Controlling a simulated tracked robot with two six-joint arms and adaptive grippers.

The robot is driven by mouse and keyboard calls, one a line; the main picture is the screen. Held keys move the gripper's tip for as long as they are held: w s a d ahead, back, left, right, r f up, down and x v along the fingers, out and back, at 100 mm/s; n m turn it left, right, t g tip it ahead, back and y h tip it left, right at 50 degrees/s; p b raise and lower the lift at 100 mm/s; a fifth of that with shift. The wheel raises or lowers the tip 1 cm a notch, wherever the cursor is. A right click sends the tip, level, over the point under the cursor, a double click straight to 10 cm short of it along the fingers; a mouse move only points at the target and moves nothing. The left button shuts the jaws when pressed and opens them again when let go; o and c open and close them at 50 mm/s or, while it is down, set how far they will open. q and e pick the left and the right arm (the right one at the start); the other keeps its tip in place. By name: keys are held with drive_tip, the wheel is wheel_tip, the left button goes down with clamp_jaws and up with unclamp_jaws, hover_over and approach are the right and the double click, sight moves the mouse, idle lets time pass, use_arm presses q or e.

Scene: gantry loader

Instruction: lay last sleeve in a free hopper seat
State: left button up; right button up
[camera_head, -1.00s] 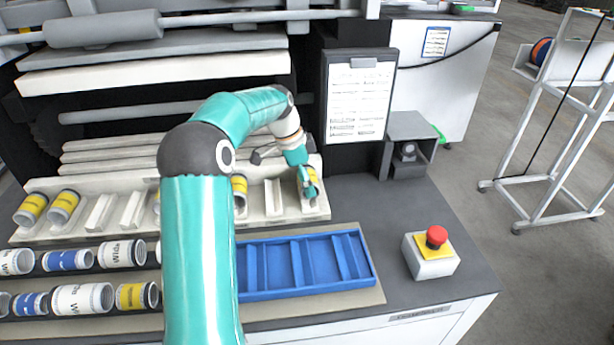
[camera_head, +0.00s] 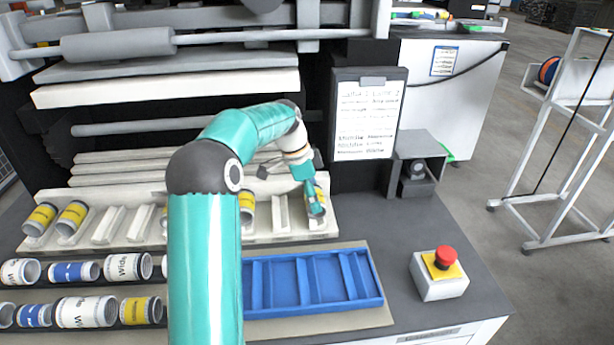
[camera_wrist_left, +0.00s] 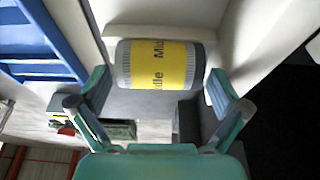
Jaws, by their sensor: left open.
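A yellow-banded grey sleeve (camera_wrist_left: 158,65) lies between the spread fingers of my left gripper (camera_wrist_left: 158,92) in the left wrist view, with a finger near each end. In the head view this gripper (camera_head: 315,207) is at the rightmost seat of the white hopper (camera_head: 262,238) and partly covers that sleeve (camera_head: 321,193). Other yellow sleeves lie in hopper seats: two at the far left (camera_head: 41,218) (camera_head: 72,217), and one just right of my arm (camera_head: 247,207). Empty seats show left of my arm and beside the gripper. My arm hides the hopper's middle. My right gripper is out of view.
A blue divided tray (camera_head: 315,306) in front of the hopper shows empty compartments. Rows of white, blue and yellow sleeves (camera_head: 86,312) lie at front left. A red stop button (camera_head: 445,257), a clipboard (camera_head: 365,120) and a grey bracket box (camera_head: 418,145) stand to the right.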

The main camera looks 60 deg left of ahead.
use_arm(q)
drive_tip(key=w+p+v, duration=0.1)
drive_tip(key=p+v, duration=0.5)
drive_tip(key=v, duration=1)
drive_tip(key=shift+d+r+p, duration=0.3)
drive_tip(key=shift+d+r, duration=0.05)
drive_tip(key=shift+r, duration=0.25)
drive_tip(key=shift+w, duration=0.15)
